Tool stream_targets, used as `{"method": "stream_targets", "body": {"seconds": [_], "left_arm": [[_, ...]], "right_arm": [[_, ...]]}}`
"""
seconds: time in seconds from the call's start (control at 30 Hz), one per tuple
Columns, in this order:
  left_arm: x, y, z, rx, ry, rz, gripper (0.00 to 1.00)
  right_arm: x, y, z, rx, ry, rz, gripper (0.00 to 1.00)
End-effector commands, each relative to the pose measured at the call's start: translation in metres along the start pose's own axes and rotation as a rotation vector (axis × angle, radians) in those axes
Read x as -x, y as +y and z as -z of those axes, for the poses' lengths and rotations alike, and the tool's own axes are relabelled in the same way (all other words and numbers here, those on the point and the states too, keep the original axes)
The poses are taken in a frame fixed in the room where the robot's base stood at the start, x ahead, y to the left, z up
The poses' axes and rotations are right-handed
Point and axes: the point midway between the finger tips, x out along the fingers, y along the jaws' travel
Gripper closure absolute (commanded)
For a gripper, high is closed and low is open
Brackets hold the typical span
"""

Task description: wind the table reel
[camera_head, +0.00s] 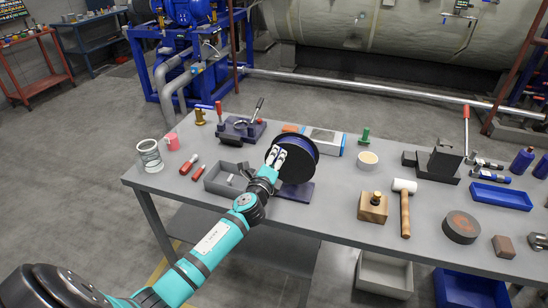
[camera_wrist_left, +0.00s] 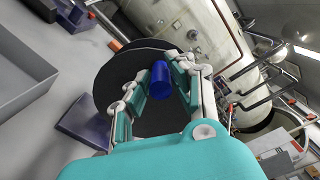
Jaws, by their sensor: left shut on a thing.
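The table reel (camera_head: 303,155) stands upright on the grey workbench, left of its middle, on a dark purple-blue base (camera_head: 300,193). Its round black disc faces me and also shows in the left wrist view (camera_wrist_left: 115,78). A blue crank handle (camera_wrist_left: 160,78) sticks out from the disc. My left gripper (camera_head: 277,156) reaches the disc's left side from the front. In the left wrist view its fingers are shut on the blue handle, one on each side. The gripper hides part of the disc in the head view. My right gripper is not in view.
A grey open tray (camera_head: 222,180) sits just left of the reel. A vise-like device (camera_head: 241,130) and a boxed item (camera_head: 325,139) stand behind it. A cup (camera_head: 367,160), wooden block (camera_head: 372,207) and mallet (camera_head: 404,206) are to the right. Bare tabletop lies right of the base.

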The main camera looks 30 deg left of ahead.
Motion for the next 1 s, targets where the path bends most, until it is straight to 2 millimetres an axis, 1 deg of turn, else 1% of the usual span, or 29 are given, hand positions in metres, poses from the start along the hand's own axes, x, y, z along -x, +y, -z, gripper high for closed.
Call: {"method": "stream_targets", "body": {"seconds": [0.03, 0.4, 0.43, 0.5, 0.6, 0.87, 0.97, 1.0], "left_arm": [[0.000, -0.002, 0.000, -0.003, 0.000, 0.004, 1.00], [0.000, -0.002, 0.000, -0.005, 0.001, 0.004, 1.00], [0.000, -0.002, 0.000, -0.005, 0.001, 0.004, 0.77], [0.000, -0.002, 0.000, -0.004, 0.001, 0.004, 0.67], [0.000, -0.002, 0.000, -0.005, 0.001, 0.003, 0.56], [0.001, -0.001, 0.000, -0.005, 0.001, 0.001, 0.56], [0.008, 0.000, 0.001, -0.006, 0.002, 0.000, 0.56], [0.014, 0.000, 0.001, -0.006, 0.002, 0.001, 0.56]], "right_arm": [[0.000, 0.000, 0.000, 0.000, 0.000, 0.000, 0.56], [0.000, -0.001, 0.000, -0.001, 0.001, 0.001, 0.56], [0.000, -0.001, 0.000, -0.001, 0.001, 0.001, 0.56], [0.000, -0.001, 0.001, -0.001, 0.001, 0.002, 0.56], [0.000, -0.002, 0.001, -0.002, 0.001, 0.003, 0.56], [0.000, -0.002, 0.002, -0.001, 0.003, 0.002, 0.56], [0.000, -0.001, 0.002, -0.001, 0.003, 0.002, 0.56], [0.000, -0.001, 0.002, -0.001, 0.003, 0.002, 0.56]]}}
